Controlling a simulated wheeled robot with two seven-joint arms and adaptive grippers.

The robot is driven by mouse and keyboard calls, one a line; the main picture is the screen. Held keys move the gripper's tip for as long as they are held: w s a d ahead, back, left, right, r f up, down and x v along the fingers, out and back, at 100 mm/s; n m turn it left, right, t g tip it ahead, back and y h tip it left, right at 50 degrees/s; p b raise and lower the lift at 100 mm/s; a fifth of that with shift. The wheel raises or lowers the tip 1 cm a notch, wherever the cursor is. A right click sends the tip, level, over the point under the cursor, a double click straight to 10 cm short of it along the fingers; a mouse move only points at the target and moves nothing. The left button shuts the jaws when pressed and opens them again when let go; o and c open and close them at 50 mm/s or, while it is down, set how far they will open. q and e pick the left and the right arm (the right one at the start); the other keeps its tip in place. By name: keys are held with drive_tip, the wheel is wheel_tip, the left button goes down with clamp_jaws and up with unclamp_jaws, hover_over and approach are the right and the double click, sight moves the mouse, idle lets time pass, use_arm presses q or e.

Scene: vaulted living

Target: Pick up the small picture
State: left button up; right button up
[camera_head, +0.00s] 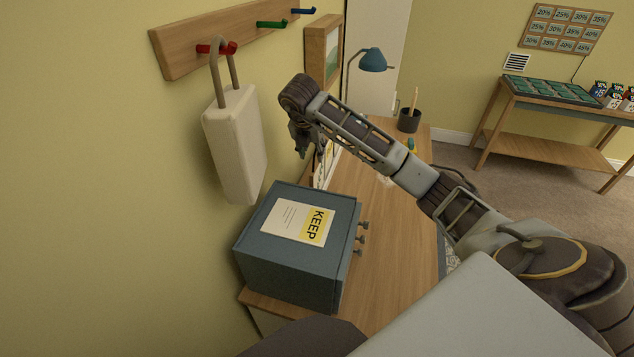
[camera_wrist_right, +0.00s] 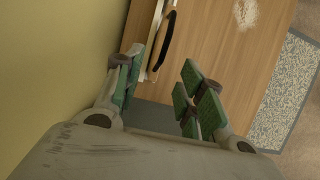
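A small framed picture (camera_head: 324,55) with a wooden frame and a greenish image is on the yellow wall above the desk. A pale panel (camera_head: 327,165) with dark markings stands on the desk near the wall, partly hidden by my right arm. My right gripper (camera_head: 304,141) points down close to the wall, above that panel. In the right wrist view the right gripper (camera_wrist_right: 162,88) has its green-padded fingers apart with a gap between them. A thin upright thing with a pale edge and dark curved part (camera_wrist_right: 160,42) shows beyond the gap. My left gripper is not in view.
A blue-grey box (camera_head: 295,265) with a KEEP sheet stands on the wooden desk (camera_head: 395,270). A white bag-like object (camera_head: 235,145) hangs from a peg rail (camera_head: 190,48). A blue lamp (camera_head: 372,60) and dark pen cup (camera_head: 409,120) are at the far end.

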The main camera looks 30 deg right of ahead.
sight(316, 165)
drive_tip(key=shift+x, duration=2.55)
drive_tip(key=shift+f, duration=0.1)
drive_tip(key=shift+p+x, duration=0.4)
drive_tip(key=shift+x, duration=2.1)
drive_tip(key=shift+d, duration=0.1)
clamp_jaws()
